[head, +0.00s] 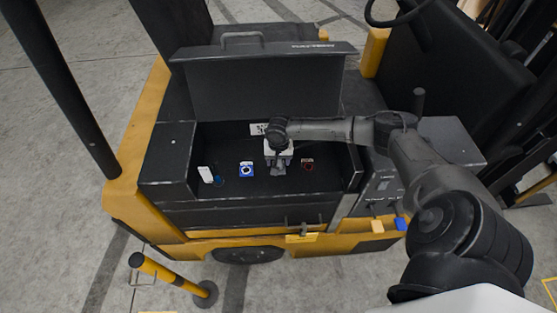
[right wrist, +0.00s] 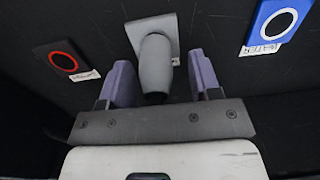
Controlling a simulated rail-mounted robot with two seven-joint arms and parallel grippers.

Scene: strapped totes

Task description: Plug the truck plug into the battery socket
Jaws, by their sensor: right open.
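My right gripper (head: 279,160) is down inside the open battery compartment of the truck. In the right wrist view its two purple-grey fingers (right wrist: 160,80) are apart, one on each side of a grey rounded plug-like body (right wrist: 156,65). Small gaps show between the fingers and this body. The body stands against a grey square plate (right wrist: 165,26), probably the battery socket; I cannot tell how deep it sits. In the head view the gripper mostly covers the body, and the grey plate (head: 279,170) shows below it. My left gripper is not in view.
A blue-framed ring marked water (head: 246,170) and a red ring with a label (head: 307,164) flank the gripper. A white item (head: 206,174) stands at the compartment's left. The raised black lid (head: 265,85) stands behind. A yellow-black post (head: 170,275) is in front.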

